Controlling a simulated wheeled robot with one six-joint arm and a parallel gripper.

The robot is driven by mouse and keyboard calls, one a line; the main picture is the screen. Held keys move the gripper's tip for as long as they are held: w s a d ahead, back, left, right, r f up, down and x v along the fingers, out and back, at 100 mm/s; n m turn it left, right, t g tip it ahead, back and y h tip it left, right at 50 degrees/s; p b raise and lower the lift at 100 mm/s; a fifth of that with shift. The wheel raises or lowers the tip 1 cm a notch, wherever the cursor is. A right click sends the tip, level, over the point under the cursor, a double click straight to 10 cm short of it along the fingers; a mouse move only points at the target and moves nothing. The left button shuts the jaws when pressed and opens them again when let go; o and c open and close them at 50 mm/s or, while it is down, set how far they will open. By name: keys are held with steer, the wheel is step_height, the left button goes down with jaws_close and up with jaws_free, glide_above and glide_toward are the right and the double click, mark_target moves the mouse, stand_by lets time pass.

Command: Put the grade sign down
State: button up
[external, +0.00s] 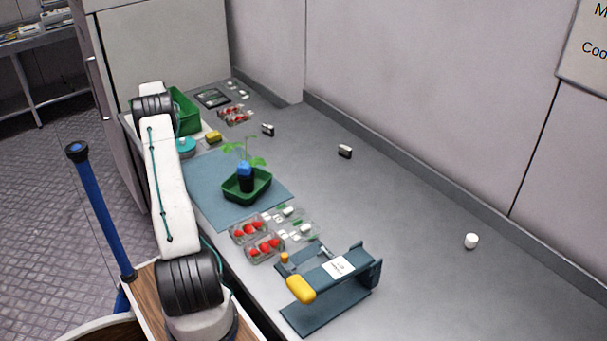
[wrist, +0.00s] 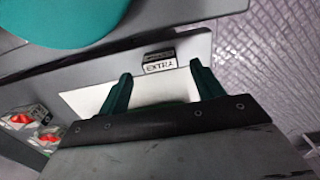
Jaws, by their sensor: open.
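The grade sign (wrist: 159,62), a small black-and-white block reading "EXTRA", sits just beyond my fingertips in the wrist view, beside the edge of a white pad (wrist: 85,98). My gripper (wrist: 160,72) is open, with its two green fingers spread apart. The sign lies in line with the gap between them; I cannot tell whether either finger touches it. In the external view my arm hides the gripper, and I cannot make out this sign there. Two other small black-and-white blocks, one (external: 268,129) and another (external: 345,151), stand apart on the grey counter (external: 400,230).
A teal round object (wrist: 65,22) is close by at upper left in the wrist view. A green crate (external: 186,112), a yellow block (external: 213,137) and strawberry punnets (external: 236,115) are around this end. A potted plant in a green tray (external: 247,195) stands on a blue mat. The counter's right side is mostly clear.

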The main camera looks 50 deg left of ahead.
step_height(320, 180, up, 8)
stand_by(0.4)
steer(key=w+d+r+m, duration=0.2)
steer(key=w+d+r, duration=0.5)
steer(key=w+d, duration=0.15)
steer(key=w+d+r+m, duration=0.2)
steer(key=w+d+r, duration=0.45)
steer(key=d, duration=0.35)
steer(key=w+d+r+m, duration=0.2)
steer(key=d+r, duration=0.1)
steer(key=d, duration=0.7)
steer(key=w+d+r+m, duration=0.2)
steer(key=w+d+r, duration=0.1)
steer(key=d, duration=0.7)
steer(key=s+d+r+m+t, duration=0.15)
steer(key=s+d, duration=0.25)
steer(key=d, duration=0.8)
steer(key=s+d+r+m+g, duration=0.1)
steer(key=s+d+m, duration=0.25)
steer(key=d, duration=0.85)
steer(key=s+d+f+m, duration=0.2)
steer(key=s+d+f, duration=0.2)
steer(key=s+d, duration=0.2)
steer(key=s+d+f+m, duration=0.3)
steer(key=s+d, duration=0.4)
steer(key=s, duration=0.3)
steer(key=shift+d+f+t, duration=0.3)
steer(key=shift+f+t, duration=0.15)
steer(key=shift+f, duration=0.2)
